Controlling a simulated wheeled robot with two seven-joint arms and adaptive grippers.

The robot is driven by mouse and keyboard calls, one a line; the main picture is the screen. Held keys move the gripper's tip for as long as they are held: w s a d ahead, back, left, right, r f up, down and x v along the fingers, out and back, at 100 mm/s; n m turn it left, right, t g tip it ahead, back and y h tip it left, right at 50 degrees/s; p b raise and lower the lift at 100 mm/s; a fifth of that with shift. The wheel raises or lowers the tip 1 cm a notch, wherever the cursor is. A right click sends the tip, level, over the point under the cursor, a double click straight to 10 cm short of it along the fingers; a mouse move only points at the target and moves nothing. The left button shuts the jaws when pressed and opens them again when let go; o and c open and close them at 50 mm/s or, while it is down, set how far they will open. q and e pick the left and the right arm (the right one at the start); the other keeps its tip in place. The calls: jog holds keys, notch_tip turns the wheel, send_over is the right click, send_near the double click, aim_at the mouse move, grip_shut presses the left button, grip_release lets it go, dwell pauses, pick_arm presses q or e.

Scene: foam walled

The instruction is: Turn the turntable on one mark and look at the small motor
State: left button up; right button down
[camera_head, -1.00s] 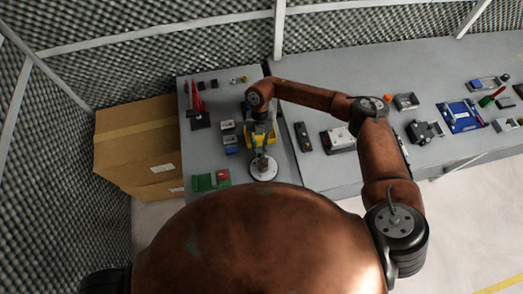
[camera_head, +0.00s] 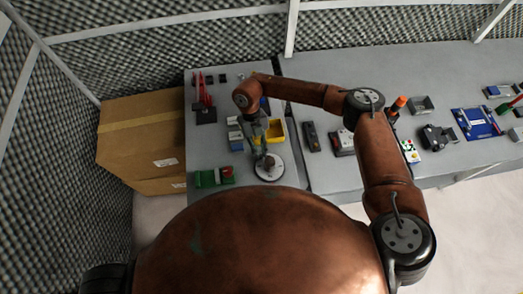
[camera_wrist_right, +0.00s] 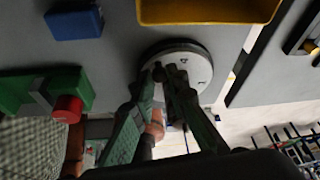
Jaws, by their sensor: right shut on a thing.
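The turntable (camera_head: 273,177) is a pale round disc with a dark rim near the front edge of the left table. In the right wrist view its disc (camera_wrist_right: 203,70) carries small dark marks. My right gripper (camera_head: 264,160) reaches down over the disc from behind. In the right wrist view its two fingers (camera_wrist_right: 168,76) are closed together on a small part at the turntable, mostly hidden by the fingertips. I cannot make out the small motor for certain. My left gripper is not in view.
A yellow bin (camera_head: 276,131) stands just behind the turntable, with a blue block (camera_wrist_right: 75,22) nearby. A green block with a red part (camera_head: 214,177) lies to the left. A cardboard box (camera_head: 140,140) stands beside the table. Several parts lie on the right table.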

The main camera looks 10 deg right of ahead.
jog(key=shift+s+a+n+h+b, duration=0.25)
jog(key=shift+a+n+h+b, duration=0.1)
jog(key=shift+n, duration=0.45)
jog(key=c, duration=1.9)
grip_release()
jog(key=shift+d, duration=0.1)
jog(key=v, duration=1.2)
jog(key=shift+s+r, duration=0.1)
jog(key=shift+s, duration=0.05)
